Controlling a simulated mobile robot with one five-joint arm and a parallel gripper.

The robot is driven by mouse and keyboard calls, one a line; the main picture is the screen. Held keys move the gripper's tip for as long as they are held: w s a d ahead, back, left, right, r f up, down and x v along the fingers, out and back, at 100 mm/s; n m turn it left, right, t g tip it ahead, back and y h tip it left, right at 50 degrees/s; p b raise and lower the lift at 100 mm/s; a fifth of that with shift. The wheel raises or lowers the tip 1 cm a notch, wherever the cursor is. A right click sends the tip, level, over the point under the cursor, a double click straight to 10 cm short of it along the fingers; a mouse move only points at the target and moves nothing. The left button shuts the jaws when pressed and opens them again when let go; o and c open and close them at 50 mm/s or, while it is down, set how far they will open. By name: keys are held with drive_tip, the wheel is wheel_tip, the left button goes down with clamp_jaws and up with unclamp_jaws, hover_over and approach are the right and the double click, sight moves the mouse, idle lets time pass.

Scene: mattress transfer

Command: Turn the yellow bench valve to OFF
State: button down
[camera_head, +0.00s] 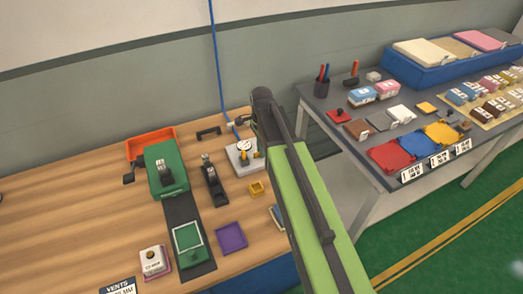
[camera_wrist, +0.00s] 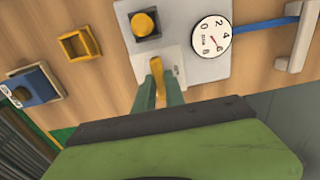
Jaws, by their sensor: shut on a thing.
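The yellow bench valve lever (camera_wrist: 157,78) stands on a pale grey plate (camera_wrist: 185,70) in the wrist view. My gripper (camera_wrist: 159,92), with green fingers, is shut on this lever, one finger on each side. The lever runs nearly up and down in that picture. In the head view the valve's plate (camera_head: 236,163) sits at the back right of the wooden bench, and my arm hides its right side and my gripper. No ON or OFF marking is readable.
A white gauge (camera_wrist: 211,40) with a red needle and a round yellow knob (camera_wrist: 145,25) on a dark square sit close to the lever. A blue hose (camera_wrist: 265,25) leads right. A yellow frame (camera_wrist: 79,46) lies left. In the head view, a green press (camera_head: 165,170) stands left.

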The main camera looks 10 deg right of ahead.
drive_tip(key=shift+a, duration=0.1)
drive_tip(key=shift+n, duration=0.3)
drive_tip(key=n, duration=0.3)
drive_tip(key=shift+n, duration=0.3)
drive_tip(key=n, duration=0.4)
drive_tip(key=shift+n, duration=0.3)
drive_tip(key=n, duration=0.4)
drive_tip(key=shift+n, duration=2.5)
